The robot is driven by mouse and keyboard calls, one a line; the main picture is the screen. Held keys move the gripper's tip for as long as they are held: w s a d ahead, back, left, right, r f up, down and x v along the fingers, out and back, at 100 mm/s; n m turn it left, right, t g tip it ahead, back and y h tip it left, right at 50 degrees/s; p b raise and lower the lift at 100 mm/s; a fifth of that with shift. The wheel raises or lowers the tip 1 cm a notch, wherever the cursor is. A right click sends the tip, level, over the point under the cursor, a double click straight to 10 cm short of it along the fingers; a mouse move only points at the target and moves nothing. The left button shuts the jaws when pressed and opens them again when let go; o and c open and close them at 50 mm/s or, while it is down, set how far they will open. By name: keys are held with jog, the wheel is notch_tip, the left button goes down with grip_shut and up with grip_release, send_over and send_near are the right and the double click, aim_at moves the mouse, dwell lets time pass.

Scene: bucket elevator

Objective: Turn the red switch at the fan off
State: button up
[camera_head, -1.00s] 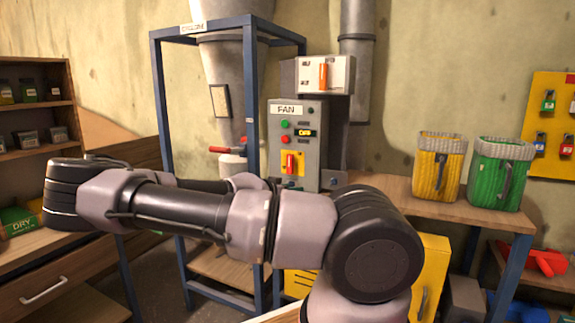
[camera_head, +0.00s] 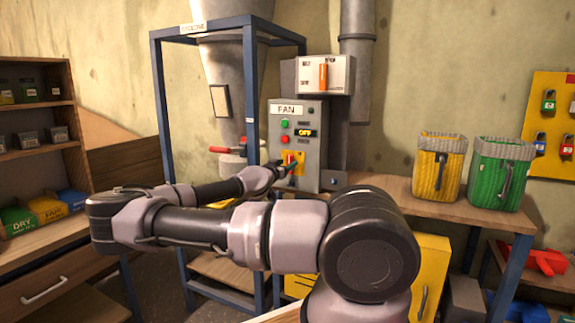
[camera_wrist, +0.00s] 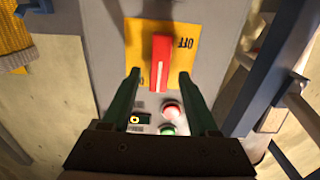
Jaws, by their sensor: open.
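The fan control box (camera_head: 312,173), labelled FAN, is a grey panel with a red switch (camera_head: 291,158) on a yellow plate (camera_head: 299,158). In the wrist view the red switch (camera_wrist: 160,62) stands upright in the picture on its yellow plate (camera_wrist: 138,42), with the word OFF to its right. My gripper (camera_wrist: 159,75) is open, with one dark green finger on each side of the switch's near end and visible gaps on both sides. In the head view my gripper is at the panel and partly covers the switch. A small display (camera_head: 304,133) on the box reads OFF.
Red and green buttons (camera_wrist: 168,130) sit near my fingers. A blue frame (camera_head: 160,120) stands left of the box. Above is a box with an orange lever (camera_head: 323,76). Yellow (camera_head: 437,172) and green (camera_head: 497,180) buckets stand on the bench to the right.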

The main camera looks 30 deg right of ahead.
jog(key=shift+w+d, duration=0.35)
jog(key=shift+d, duration=0.1)
grip_shut()
